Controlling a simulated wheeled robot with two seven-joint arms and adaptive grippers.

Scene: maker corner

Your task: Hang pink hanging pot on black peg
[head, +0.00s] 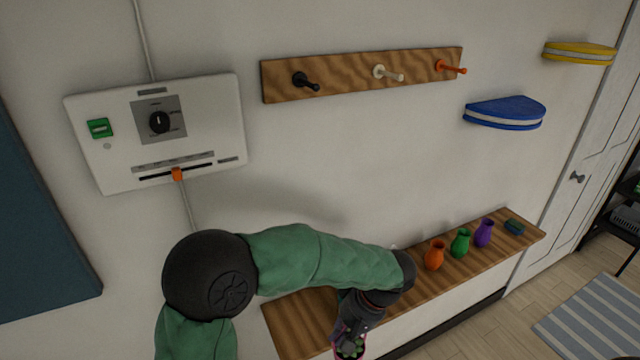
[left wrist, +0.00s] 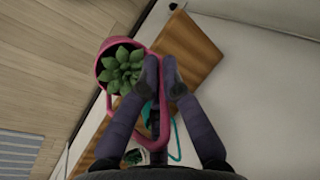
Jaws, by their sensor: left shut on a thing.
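The pink hanging pot (left wrist: 104,72) holds a green succulent. In the left wrist view its pink loop runs between the fingers of my left gripper (left wrist: 161,78), which is shut on it. In the head view the left gripper (head: 349,322) is low in the middle, with a little of the pink pot (head: 336,346) showing beneath it at the bottom edge. The black peg (head: 306,82) is the leftmost on a wooden wall board, well above the gripper and pot. It is bare. My right gripper is not in view.
The wooden board (head: 345,74) also bears a white peg (head: 387,73) and an orange peg (head: 452,67). A control panel (head: 218,125) is left of it. Orange (head: 435,256), green (head: 460,243) and purple (head: 484,234) vases stand on the bench (head: 290,320). A teal loop (left wrist: 178,145) lies near my fingers.

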